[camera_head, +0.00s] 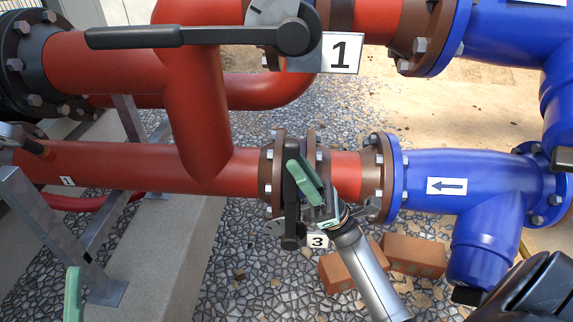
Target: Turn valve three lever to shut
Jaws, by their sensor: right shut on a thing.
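Valve three sits on the lower red pipe, beside the white label with a black 3 (317,241). Its black lever (290,192) runs up and down in the picture, across the pipe, with a round hub at its lower end. My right gripper (300,177), with green fingers, comes in from the lower right and is shut on the lever near its upper part. The far finger is mostly hidden. A green piece of my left gripper (73,294) shows at the lower left edge; its jaws cannot be made out.
Valve one's long black lever (135,37) lies along the upper red pipe, beside label 1 (341,53). A blue pipe (460,165) with a left-pointing arrow joins on the right. Bricks (414,255) lie below on pebbled ground. A grey metal stand (60,235) is at left.

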